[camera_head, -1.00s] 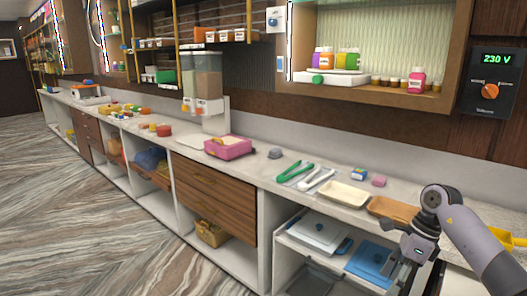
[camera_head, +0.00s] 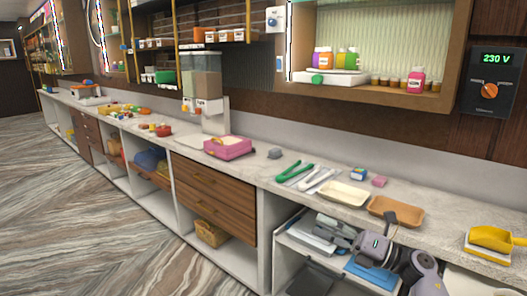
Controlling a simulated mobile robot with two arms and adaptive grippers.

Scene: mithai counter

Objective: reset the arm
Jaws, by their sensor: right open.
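My right arm (camera_head: 418,268) comes in at the lower right and lies low along the counter's front edge. Its right gripper (camera_head: 324,236) points left, in front of the open shelf below the counter, and is open with nothing visible between the fingers. The fingertips are hard to make out against the grey and white items behind them. My left gripper is not in view.
The counter carries a pink box (camera_head: 228,152), green tongs (camera_head: 293,173), a cream tray (camera_head: 343,193), a brown tray (camera_head: 407,214) and a yellow scoop (camera_head: 492,237). A blue lid (camera_head: 376,279) lies on the shelf, partly behind my arm. The floor at left is clear.

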